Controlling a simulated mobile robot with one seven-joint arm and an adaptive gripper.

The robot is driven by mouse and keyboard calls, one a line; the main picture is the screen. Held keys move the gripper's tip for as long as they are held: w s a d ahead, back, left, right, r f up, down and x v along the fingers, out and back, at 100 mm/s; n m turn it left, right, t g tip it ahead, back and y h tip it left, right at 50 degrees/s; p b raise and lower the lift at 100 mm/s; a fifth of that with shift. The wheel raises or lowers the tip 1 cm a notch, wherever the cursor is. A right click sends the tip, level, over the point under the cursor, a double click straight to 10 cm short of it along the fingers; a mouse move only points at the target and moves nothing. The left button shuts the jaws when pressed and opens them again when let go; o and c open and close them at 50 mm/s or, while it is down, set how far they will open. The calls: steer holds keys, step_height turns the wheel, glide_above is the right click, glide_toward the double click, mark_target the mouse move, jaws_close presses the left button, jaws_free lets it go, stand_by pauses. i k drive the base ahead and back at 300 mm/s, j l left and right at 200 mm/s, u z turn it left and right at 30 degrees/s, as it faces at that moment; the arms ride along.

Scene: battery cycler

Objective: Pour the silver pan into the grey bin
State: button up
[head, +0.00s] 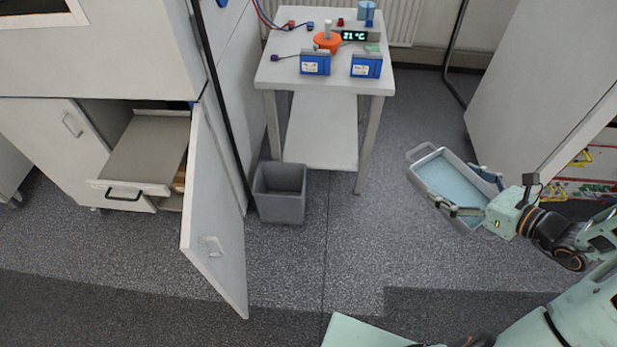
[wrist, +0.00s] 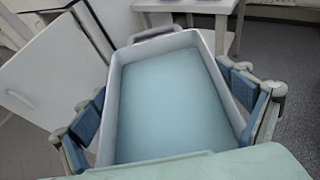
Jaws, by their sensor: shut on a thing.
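The silver pan (head: 452,181) is a shallow rectangular tray with a light blue content and a loop handle at its far end. My gripper (head: 478,192) is shut on the pan, its fingers along the two long sides, and holds it in the air right of the table. In the wrist view the pan (wrist: 168,98) fills the middle between the blue finger pads of my gripper (wrist: 172,115). The pan looks roughly level in the wrist view. The grey bin (head: 280,206) stands upright on the floor left of the pan, beside the table leg.
A white table (head: 283,75) holds two blue battery boxes (head: 315,63), an orange item (head: 327,41) and a display (head: 354,36). An open cabinet door (head: 214,210) stands left of the bin, near a pulled-out drawer (head: 146,150). Floor between bin and pan is clear.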

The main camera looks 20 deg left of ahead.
mark_target(279, 190)
steer(key=i+u, duration=0.2)
steer(key=u, duration=0.2)
steer(key=i+u, duration=0.2)
steer(key=u, duration=0.25)
steer(key=i+l+u, duration=0.1)
steer(key=u, duration=0.3)
steer(key=i+l+u, duration=0.1)
steer(key=i+u, duration=0.15)
steer(key=i+l+u, duration=0.3)
steer(key=j, duration=0.1)
